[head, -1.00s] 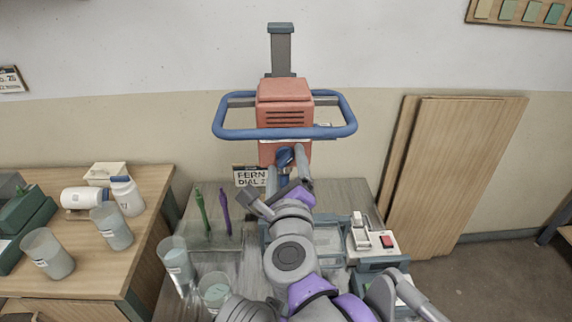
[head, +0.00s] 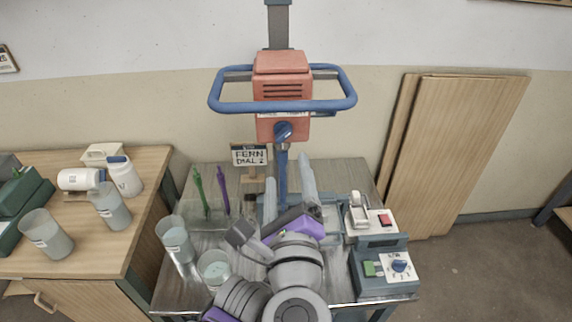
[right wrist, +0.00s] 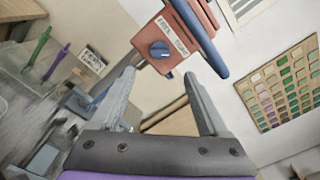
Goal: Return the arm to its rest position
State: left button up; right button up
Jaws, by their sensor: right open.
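My right gripper (head: 288,183) is open, its two grey fingers standing apart below the mixer in the head view. It shows from behind in the right wrist view (right wrist: 158,76), with nothing between the fingers. The red mixer head (head: 282,78) with its blue ring handle hangs on a grey column above the cart. Its blue knob (head: 284,131) is beyond and above the fingertips, apart from them. My right arm comes up from the bottom of the head view over the cart and hides part of its middle. My left gripper is not in view.
The metal cart (head: 180,291) bears clear cups (head: 175,243), green and purple sticks, a "FERN DIAL 2" sign (head: 249,155) and a control box (head: 384,270). A wooden table (head: 92,257) with buckets stands left. Wooden boards (head: 460,150) lean on the wall at right.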

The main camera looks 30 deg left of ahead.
jog(key=shift+s+d, duration=0.1)
jog(key=shift+s, duration=0.05)
dwell(0.4)
jog(key=w+d+f+n+g+h, duration=0.1)
jog(key=w+d+f+n+g, duration=0.25)
jog(key=d+f+n, duration=1.05)
jog(key=s+d+f+n+g+h, duration=0.3)
jog(key=s+d+f+h, duration=0.1)
jog(key=d+f, duration=0.5)
jog(key=s+d+f+n+g+h, duration=0.3)
jog(key=d+f, duration=0.6)
jog(key=d, duration=0.4)
jog(key=shift+s+n+h, duration=0.4)
jog(key=shift+s+h, duration=0.4)
jog(key=shift+s, duration=0.3)
jog(key=shift+f, duration=0.1)
